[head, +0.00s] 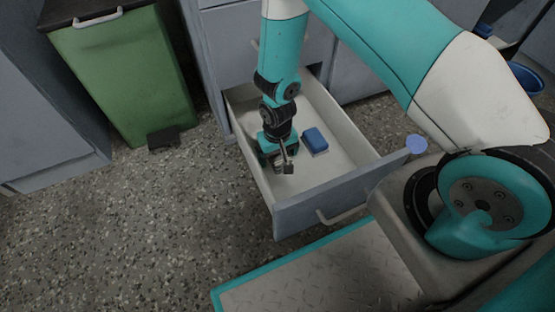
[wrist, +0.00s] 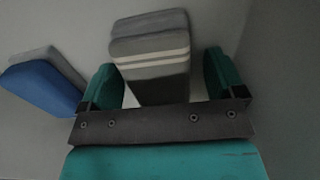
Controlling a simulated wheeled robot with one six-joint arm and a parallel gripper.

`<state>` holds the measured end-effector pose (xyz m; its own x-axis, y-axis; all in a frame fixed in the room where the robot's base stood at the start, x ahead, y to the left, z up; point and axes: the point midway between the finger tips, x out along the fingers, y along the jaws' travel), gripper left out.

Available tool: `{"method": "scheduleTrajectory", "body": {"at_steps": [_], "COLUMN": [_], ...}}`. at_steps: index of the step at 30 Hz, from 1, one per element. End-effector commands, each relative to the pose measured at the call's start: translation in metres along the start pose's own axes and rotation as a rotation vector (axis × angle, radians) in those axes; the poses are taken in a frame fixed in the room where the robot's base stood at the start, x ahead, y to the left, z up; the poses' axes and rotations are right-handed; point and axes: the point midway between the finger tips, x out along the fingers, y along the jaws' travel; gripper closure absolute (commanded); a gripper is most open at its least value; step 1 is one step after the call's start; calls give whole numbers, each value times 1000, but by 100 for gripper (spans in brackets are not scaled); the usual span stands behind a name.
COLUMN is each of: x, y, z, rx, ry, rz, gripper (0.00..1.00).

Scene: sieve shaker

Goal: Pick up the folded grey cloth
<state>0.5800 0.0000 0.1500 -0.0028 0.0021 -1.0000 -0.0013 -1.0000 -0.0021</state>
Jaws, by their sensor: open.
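The folded grey cloth (wrist: 150,44) has pale stripes and shows in the wrist view, its layers stacked. It lies in line with the gap between the fingers of my gripper (wrist: 160,64), which are apart, one on each side of it. The dark bar of the gripper hides the cloth's near end. I cannot tell whether a finger touches it. In the head view my gripper (head: 282,165) points down inside the open drawer, and the cloth cannot be made out clearly there.
A blue and grey sponge-like block (head: 315,139) lies in the drawer (head: 345,165) beside my gripper; it also shows at left in the wrist view (wrist: 42,86). Drawer walls surround the gripper. A green bin (head: 130,75) stands to the left, with open floor in front.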

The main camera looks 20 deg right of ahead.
Motion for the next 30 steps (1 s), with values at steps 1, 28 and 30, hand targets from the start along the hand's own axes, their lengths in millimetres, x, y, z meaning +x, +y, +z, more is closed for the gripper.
{"method": "scheduleTrajectory", "body": {"at_steps": [1, 28, 30], "x": [1, -23, -36], "y": [0, 0, 0], "z": [0, 0, 0], "rx": [0, 0, 0], "ry": [1, 2, 3], "rz": [-1, -1, -1], "gripper": [12, 65, 65]}}
